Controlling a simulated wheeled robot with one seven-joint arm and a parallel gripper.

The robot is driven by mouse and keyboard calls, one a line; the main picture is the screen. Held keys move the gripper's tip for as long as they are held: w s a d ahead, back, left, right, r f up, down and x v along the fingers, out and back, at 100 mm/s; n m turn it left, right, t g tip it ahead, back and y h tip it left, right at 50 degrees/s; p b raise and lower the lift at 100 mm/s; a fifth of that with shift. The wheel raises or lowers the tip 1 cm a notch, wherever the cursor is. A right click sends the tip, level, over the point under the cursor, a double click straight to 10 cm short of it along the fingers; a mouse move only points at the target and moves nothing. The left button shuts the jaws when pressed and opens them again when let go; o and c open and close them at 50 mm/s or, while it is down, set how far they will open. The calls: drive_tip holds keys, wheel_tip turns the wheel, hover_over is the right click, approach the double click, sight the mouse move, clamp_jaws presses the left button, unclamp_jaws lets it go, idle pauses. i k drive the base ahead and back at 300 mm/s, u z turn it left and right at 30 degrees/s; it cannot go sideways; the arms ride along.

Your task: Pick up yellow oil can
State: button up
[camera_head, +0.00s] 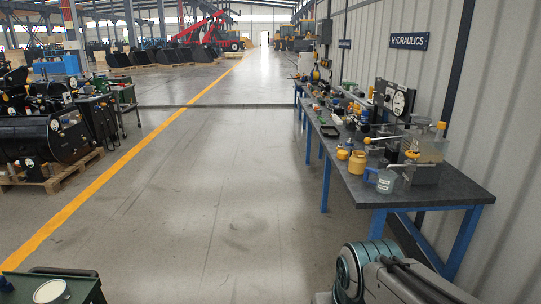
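A squat yellow container (357,163), which looks like the yellow oil can, stands upright on the near part of the dark workbench top (440,196). A smaller yellow item (342,154) sits just left of it. Other yellow parts show near the grey device at the bench's right side, so I cannot be fully sure which is the can. Part of my own arm shows at the bottom right, below the bench's near edge. My gripper is not in view.
A clear jug with a blue handle (385,181) stands right of the yellow container. A gauge panel (397,99) and many small parts crowd the bench. Floor left of the bench is open. A green cart (85,288) is at bottom left.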

sight(357, 163)
drive_tip(key=z, duration=0.1)
drive_tip(key=i, duration=3.05)
drive_tip(key=z, duration=0.15)
